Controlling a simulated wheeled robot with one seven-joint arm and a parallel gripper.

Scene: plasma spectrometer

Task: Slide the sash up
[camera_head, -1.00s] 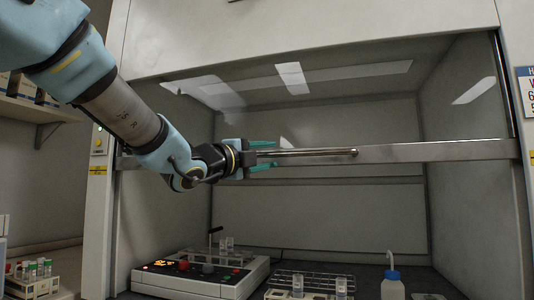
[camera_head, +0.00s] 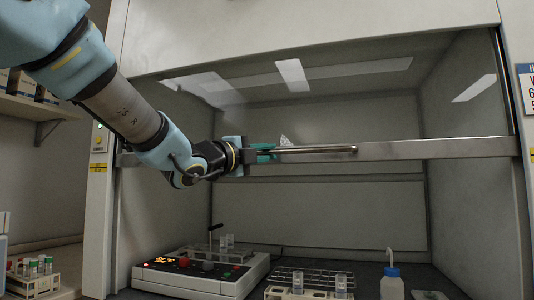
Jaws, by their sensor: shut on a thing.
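The sash (camera_head: 440,149) of the fume hood is a clear pane with a metal rail along its lower edge. The rail runs across the opening at mid height, with open space below it. A thin round handle bar (camera_head: 318,150) stands out from the rail. My gripper (camera_head: 264,152) has its teal fingers closed around the left end of this bar. My arm reaches in from the upper left. The far end of the bar on the right is free, and its left end is hidden by my fingers.
Inside the hood stand a white control box (camera_head: 200,272) with a tube rack on it, a wire rack (camera_head: 310,282) and a blue-capped wash bottle (camera_head: 392,284). Another tube rack (camera_head: 34,275) stands outside at left. Shelves (camera_head: 45,108) are behind my arm.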

